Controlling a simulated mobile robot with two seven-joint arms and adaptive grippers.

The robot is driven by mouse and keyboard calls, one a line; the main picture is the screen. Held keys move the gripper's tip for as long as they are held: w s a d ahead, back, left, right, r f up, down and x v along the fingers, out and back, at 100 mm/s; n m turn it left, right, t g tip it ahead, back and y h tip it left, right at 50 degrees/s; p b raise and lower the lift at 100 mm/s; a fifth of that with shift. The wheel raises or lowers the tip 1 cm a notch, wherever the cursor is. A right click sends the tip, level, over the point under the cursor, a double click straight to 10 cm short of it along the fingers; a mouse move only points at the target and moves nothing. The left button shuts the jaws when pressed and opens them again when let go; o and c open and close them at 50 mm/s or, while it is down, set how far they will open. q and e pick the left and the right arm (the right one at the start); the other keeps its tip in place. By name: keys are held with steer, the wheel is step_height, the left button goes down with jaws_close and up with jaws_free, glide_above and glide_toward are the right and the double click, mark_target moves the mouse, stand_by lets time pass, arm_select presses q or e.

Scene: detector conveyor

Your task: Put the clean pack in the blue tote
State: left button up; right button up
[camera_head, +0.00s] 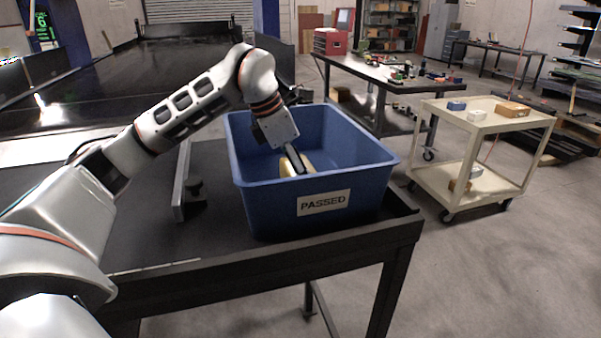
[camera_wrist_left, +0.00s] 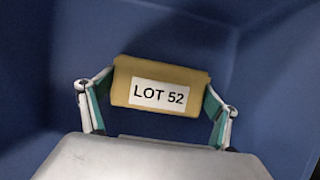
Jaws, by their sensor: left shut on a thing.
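The blue tote (camera_head: 262,201) with a "PASSED" label stands on the dark table near its right end. My left gripper (camera_head: 299,162) reaches down inside the tote. The pack (camera_head: 311,163) shows partly in the head view, below the tote's rim. Blue tote walls (camera_wrist_left: 265,85) surround it in the wrist view. I cannot tell whether the pack touches the tote floor. My right gripper is not in view.
A metal rail (camera_head: 182,180) stands on the table left of the tote. A cream cart (camera_head: 436,120) with small boxes is at the right. A workbench (camera_head: 350,72) with scattered items is behind. Open floor lies in front of the cart.

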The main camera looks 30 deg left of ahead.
arm_select(q)
steer(key=o, duration=1.3)
steer(key=shift+f, duration=0.1)
steer(key=v, duration=1.2)
steer(key=shift+d, duration=0.1)
